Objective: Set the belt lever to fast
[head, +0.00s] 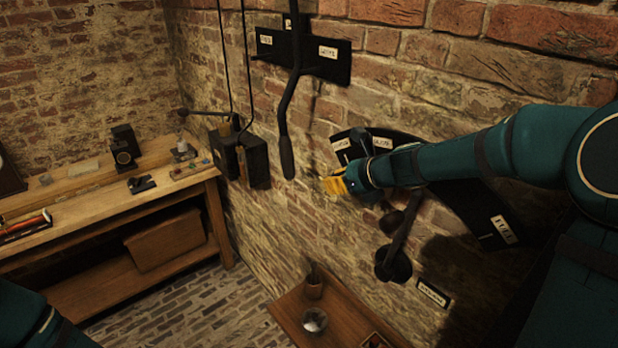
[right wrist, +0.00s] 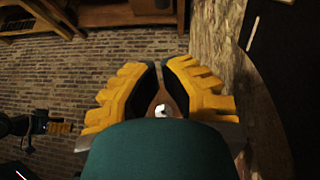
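One lever (head: 287,140) hangs down from a black labelled plate (head: 300,57) at the top. The other lever (head: 404,225) rises from a round pivot in front of a black curved plate (head: 478,205); its upper end is hidden behind my right arm. My right gripper (head: 333,185) is near the wall, right of and below the hanging lever's grip, apart from it. In the right wrist view its yellow fingertips (right wrist: 160,65) nearly meet, with no lever visible between them. My left gripper (right wrist: 58,128) shows small there.
A wooden workbench (head: 100,205) with small items stands at the left. Dark boxes (head: 240,157) hang on the wall beside it. A low wooden table (head: 285,310) with a pot and a glassy round object stands below. A small label plate (head: 433,292) is under the pivot.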

